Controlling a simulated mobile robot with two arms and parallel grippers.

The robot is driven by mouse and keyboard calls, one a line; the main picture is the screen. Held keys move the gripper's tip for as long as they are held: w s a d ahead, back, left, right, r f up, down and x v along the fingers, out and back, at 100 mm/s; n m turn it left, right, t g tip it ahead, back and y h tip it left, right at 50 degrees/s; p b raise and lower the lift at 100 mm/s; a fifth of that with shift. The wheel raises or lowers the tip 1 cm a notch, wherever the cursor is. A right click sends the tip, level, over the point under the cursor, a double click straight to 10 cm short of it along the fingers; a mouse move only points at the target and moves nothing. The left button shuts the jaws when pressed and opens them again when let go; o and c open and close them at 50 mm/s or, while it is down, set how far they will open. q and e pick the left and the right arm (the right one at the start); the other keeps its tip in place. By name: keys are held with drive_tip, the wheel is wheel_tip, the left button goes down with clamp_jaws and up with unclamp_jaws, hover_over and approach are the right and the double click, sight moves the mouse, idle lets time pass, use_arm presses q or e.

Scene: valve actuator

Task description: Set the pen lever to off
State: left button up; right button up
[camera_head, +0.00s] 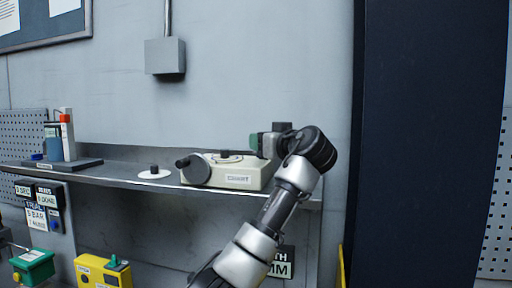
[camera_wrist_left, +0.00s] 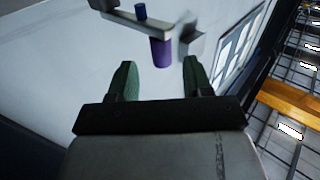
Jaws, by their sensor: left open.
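A cream instrument (camera_head: 238,180), its label seeming to read CHART, sits on the grey shelf in the head view. A dark knob (camera_head: 183,163) sticks out at its left, and a dark part lies on its top. My left gripper (camera_head: 262,144) is at its upper right end, fingers pointing left. In the left wrist view the green fingers (camera_wrist_left: 157,80) are apart with nothing between them. Beyond them is a grey bar (camera_wrist_left: 130,20) with a blue peg (camera_wrist_left: 140,11) and a purple cylinder (camera_wrist_left: 160,52). I cannot tell for certain which part is the pen lever. My right gripper is out of view.
A white disc with a black knob (camera_head: 154,173) lies left of the instrument on the shelf (camera_head: 120,178). Bottles (camera_head: 60,140) stand further left. A grey wall box (camera_head: 165,56) hangs above. Green and yellow boxes (camera_head: 103,271) are below.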

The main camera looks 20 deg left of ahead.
use_arm(q)
drive_tip(key=b+v, duration=0.1)
drive_tip(key=v, duration=0.4)
idle(0.3)
